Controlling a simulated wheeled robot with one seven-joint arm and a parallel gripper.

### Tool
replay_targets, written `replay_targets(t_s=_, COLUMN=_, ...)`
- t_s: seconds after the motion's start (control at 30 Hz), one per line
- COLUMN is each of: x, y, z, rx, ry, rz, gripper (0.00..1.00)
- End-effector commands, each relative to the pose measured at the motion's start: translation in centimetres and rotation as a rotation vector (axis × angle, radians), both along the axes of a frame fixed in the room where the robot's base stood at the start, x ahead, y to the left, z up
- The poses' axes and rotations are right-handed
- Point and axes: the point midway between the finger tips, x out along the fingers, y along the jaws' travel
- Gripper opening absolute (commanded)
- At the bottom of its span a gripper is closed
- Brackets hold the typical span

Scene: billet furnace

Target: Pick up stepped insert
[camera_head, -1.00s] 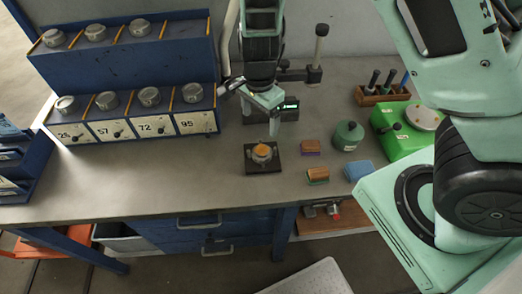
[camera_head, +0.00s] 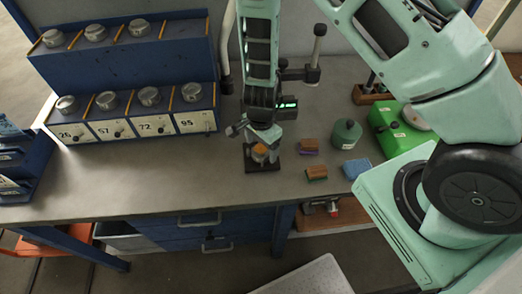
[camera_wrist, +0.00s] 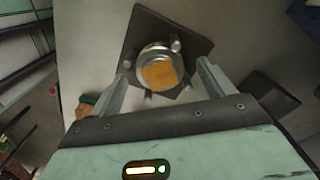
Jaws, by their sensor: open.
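A round metal piece with an orange top (camera_head: 260,152), likely the stepped insert, sits on a dark square plate (camera_head: 250,168) on the bench. In the wrist view, the piece (camera_wrist: 160,72) stands among small metal posts on the plate (camera_wrist: 140,25). My gripper (camera_head: 262,142) is just above it, partly covering it in the head view. In the wrist view, my gripper (camera_wrist: 162,80) is open, with one finger on each side of the piece. No contact shows, and the exact height gap is hard to tell.
Brown-topped blocks (camera_head: 309,145), (camera_head: 316,173), a blue block (camera_head: 357,168) and a green round container (camera_head: 346,134) stand to the right. A blue numbered rack (camera_head: 140,115) with metal cans stands left. A post stand (camera_head: 315,60) is behind. The bench's front left is clear.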

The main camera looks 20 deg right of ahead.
Motion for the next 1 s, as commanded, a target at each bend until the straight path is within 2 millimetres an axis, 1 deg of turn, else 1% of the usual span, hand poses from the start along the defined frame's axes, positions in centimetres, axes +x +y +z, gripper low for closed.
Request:
replay_targets(t_s=0.17, x=0.0, y=0.0, z=0.0, rx=0.000, ry=0.000, rz=0.000, gripper=0.81)
replay_targets(t_s=0.2, x=0.0, y=0.0, z=0.0, rx=0.000, ry=0.000, rz=0.000, gripper=0.76)
replay_targets(t_s=0.27, x=0.0, y=0.0, z=0.0, rx=0.000, ry=0.000, rz=0.000, gripper=0.59)
replay_targets(t_s=0.3, x=0.0, y=0.0, z=0.0, rx=0.000, ry=0.000, rz=0.000, gripper=0.48)
replay_targets(t_s=0.37, x=0.0, y=0.0, z=0.0, rx=0.000, ry=0.000, rz=0.000, gripper=0.31)
replay_targets(t_s=0.4, x=0.0, y=0.0, z=0.0, rx=0.000, ry=0.000, rz=0.000, gripper=0.20)
replay_targets(t_s=0.43, x=0.0, y=0.0, z=0.0, rx=0.000, ry=0.000, rz=0.000, gripper=0.12)
replay_targets(t_s=0.67, x=0.1, y=0.0, z=0.1, rx=0.001, ry=-0.002, rz=0.001, gripper=0.12)
replay_targets(t_s=0.77, x=0.1, y=0.1, z=0.7, rx=0.001, ry=-0.002, rz=0.002, gripper=0.12)
replay_targets(t_s=0.87, x=0.1, y=0.1, z=2.0, rx=0.000, ry=-0.004, rz=0.004, gripper=0.12)
replay_targets(t_s=1.0, x=0.2, y=0.1, z=4.7, rx=0.001, ry=-0.006, rz=0.005, gripper=0.12)
